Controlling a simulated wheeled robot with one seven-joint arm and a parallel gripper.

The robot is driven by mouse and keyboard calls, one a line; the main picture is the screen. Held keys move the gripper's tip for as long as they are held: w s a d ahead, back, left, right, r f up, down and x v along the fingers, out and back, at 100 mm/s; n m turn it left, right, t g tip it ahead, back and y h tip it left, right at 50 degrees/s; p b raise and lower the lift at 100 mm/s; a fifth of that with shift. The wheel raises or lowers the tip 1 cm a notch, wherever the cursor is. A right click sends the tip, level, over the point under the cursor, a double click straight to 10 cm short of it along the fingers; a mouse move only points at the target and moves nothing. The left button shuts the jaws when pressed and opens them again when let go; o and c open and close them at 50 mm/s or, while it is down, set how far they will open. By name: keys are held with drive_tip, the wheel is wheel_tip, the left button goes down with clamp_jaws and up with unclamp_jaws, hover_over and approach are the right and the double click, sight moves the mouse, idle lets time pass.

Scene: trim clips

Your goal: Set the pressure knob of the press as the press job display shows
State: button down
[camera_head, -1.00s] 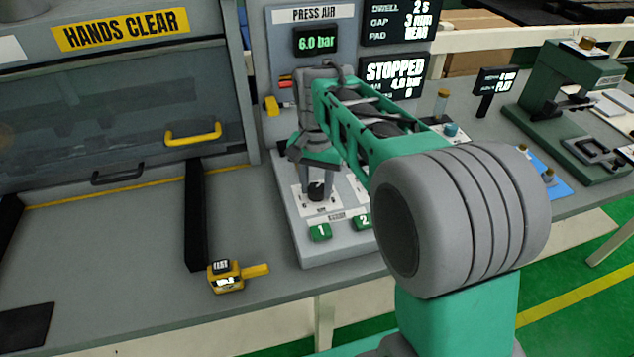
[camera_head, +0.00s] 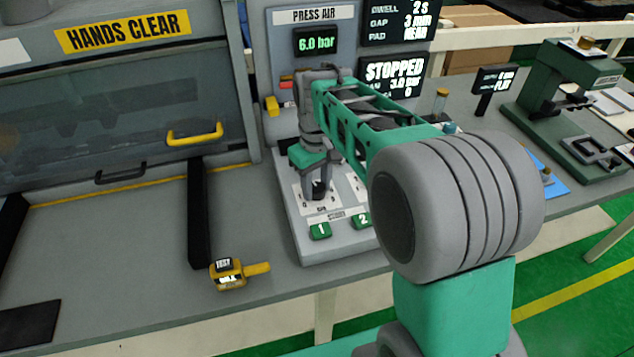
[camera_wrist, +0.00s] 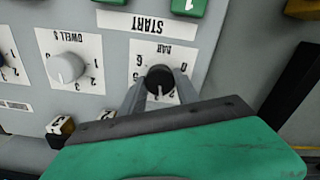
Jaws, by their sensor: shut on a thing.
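The black pressure knob (camera_wrist: 160,78) sits on a white scale plate marked BAR in the wrist view; it also shows in the head view (camera_head: 319,190). My gripper (camera_wrist: 160,88) is shut on the knob, one finger on each side. The job display (camera_head: 400,22) reads 2 s dwell, 3 mm gap and pad NEAR; its upper part is cut off by the picture edge. The status display (camera_head: 393,74) below reads STOPPED, 3.0 bar and 0, partly behind my arm.
A grey dwell knob (camera_wrist: 68,67) stands beside the pressure knob. Green buttons 1 (camera_head: 320,231) and 2 lie at the panel's front. A PRESS AIR display (camera_head: 317,41) reads 6.0 bar. A yellow device (camera_head: 228,275) lies on the table to the left.

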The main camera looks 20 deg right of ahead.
sight(316, 187)
drive_tip(key=n, duration=0.5)
drive_tip(key=shift+n+p, duration=0.3)
drive_tip(key=shift+n, duration=0.1)
idle(0.3)
drive_tip(key=c, duration=0.9)
unclamp_jaws()
drive_tip(key=shift+r, duration=0.1)
wheel_tip(316, 187, up, 8)
drive_tip(key=shift+f, duration=0.2)
